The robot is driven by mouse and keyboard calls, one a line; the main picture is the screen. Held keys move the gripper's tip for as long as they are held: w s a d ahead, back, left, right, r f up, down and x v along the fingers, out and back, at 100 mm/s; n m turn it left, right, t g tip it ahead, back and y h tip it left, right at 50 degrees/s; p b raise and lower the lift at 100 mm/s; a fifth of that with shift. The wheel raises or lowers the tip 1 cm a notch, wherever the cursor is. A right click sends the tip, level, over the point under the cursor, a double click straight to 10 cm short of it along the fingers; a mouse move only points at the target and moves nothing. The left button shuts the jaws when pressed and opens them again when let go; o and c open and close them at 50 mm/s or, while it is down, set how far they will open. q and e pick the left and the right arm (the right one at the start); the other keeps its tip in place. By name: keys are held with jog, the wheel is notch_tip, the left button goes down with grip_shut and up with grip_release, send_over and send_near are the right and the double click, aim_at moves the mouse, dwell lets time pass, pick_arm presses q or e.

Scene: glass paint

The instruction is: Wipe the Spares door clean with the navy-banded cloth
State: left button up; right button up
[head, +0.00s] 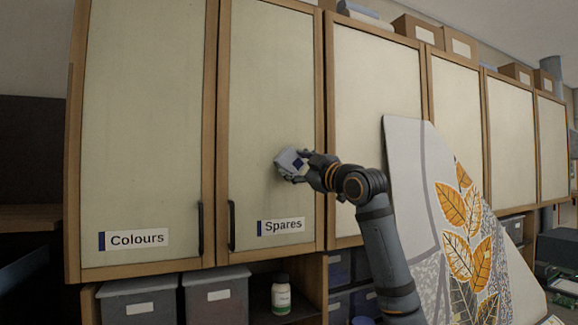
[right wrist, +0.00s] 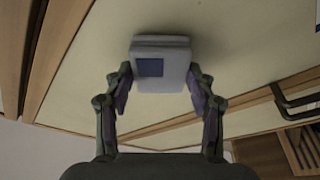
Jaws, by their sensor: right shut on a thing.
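The Spares door (head: 262,100) is a pale panel in a wooden frame, with a dark handle at its lower left and a label reading Spares (head: 281,226). My right gripper (head: 298,163) is at the lower right part of this door, shut on a folded pale grey cloth (head: 287,162) with a navy patch. In the right wrist view the cloth (right wrist: 162,88) sits between both fingers, against or very close to the door panel (right wrist: 235,50); I cannot tell if it touches. No clear mark shows on the door. My left gripper is not in view.
The Colours door (head: 145,110) is to the left. Grey bins (head: 216,298) and a white bottle (head: 281,293) stand on the shelf below. A large leaf-patterned panel (head: 440,200) stands at the right, close behind my right arm. Boxes (head: 418,30) sit on top of the cabinets.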

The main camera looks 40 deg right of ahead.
aim_at(279, 163)
jog(key=shift+s+d, duration=0.2)
jog(key=shift+d, duration=0.65)
jog(key=shift+s+d, duration=0.2)
jog(key=shift+d, duration=0.65)
jog(key=shift+w+a+r+p, duration=0.1)
jog(key=shift+w+a+p, duration=0.1)
jog(key=shift+a, duration=0.35)
jog(key=shift+w+a+p, duration=0.1)
jog(key=shift+a+p, duration=0.1)
jog(key=shift+a, duration=0.3)
jog(key=shift+w+a, duration=0.1)
jog(key=shift+a, duration=0.5)
jog(key=shift+w+a, duration=0.25)
jog(key=shift+a, duration=0.7)
jog(key=shift+w+a, duration=0.2)
jog(key=shift+a, duration=0.75)
jog(key=shift+w+a, duration=0.2)
jog(key=shift+a, duration=0.55)
jog(key=shift+w+a, duration=0.2)
jog(key=shift+a, duration=0.6)
